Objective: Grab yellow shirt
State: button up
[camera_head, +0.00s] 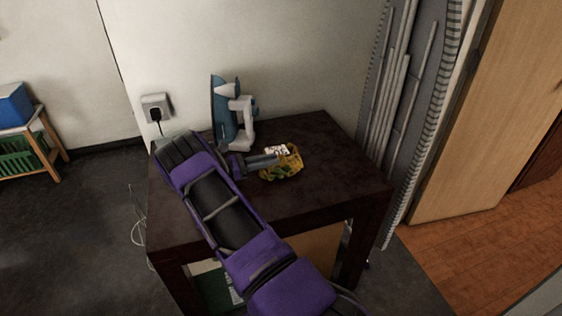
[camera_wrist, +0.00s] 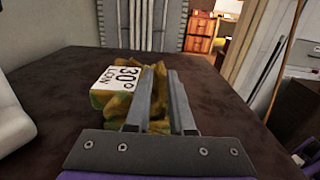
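The yellow shirt (camera_head: 287,170) is a crumpled yellow-green cloth on top of the dark table, right of the iron. A white label marked "30°" shows on it. In the wrist view the shirt (camera_wrist: 108,103) lies just ahead, mostly at and left of the fingers. My gripper (camera_head: 277,159) reaches the shirt from the left, low over the table. In the wrist view my gripper (camera_wrist: 164,78) has its two grey fingers slightly apart, with yellow cloth visible between and behind them. Whether the fingers pinch the cloth cannot be told.
A blue and white iron (camera_head: 233,112) stands upright on the dark table (camera_head: 335,155), close behind my wrist. A wall socket with a plug (camera_head: 156,107) is behind. An ironing board (camera_head: 410,90) leans to the right. The table's right side is clear.

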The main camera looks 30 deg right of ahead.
aim_at(295, 154)
jog(key=x, duration=0.5)
jog(key=shift+a, duration=0.1)
jog(key=shift+c, duration=0.3)
grip_shut()
jog(key=shift+r, duration=0.1)
dwell(0.9)
